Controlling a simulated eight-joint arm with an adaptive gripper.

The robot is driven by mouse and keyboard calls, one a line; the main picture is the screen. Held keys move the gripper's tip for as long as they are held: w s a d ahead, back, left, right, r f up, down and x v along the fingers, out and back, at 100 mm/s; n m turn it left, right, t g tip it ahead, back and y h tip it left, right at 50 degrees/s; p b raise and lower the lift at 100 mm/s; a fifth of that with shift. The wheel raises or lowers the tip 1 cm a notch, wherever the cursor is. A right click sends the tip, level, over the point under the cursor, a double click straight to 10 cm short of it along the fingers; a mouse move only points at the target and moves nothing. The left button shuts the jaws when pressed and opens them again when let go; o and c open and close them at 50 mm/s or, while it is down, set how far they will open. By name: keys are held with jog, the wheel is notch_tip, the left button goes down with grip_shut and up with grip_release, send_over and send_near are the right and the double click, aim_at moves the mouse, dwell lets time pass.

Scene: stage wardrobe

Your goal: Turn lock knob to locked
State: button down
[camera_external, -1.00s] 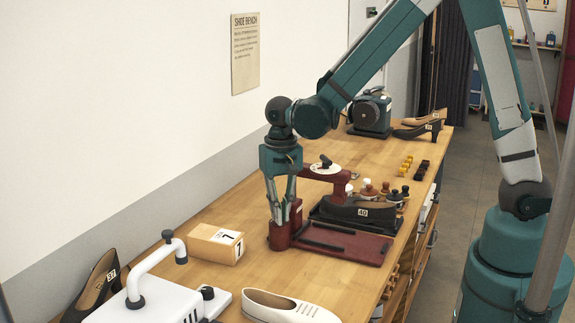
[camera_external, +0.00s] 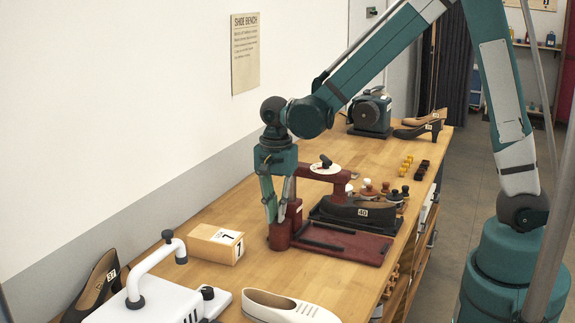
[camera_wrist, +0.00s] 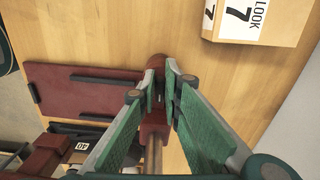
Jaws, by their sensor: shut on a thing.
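A dark red press stands on the wooden bench, with a flat base (camera_external: 350,244) and an upright post (camera_external: 298,208). A black knob (camera_external: 325,160) sits on a white dial (camera_external: 327,169) on its upper arm. I cannot read a locked mark on the dial. My gripper (camera_external: 276,222) points down at the left side of the post, low and away from the knob. In the wrist view its fingertips (camera_wrist: 161,84) are close together at a dark red part (camera_wrist: 158,62) of the press, and they appear shut on it. The fingers partly hide this part.
A wooden block marked 7 (camera_external: 215,243) stands just left of the press. A white machine (camera_external: 155,304) and a cream shoe (camera_external: 290,306) are in front. The wall is close behind.

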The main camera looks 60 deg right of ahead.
aim_at(276, 217)
dwell(0.4)
jog(key=c, duration=2.5)
grip_release()
jog(key=shift+r, duration=0.1)
notch_tip(276, 217, up, 12)
jog(key=shift+s, duration=0.1)
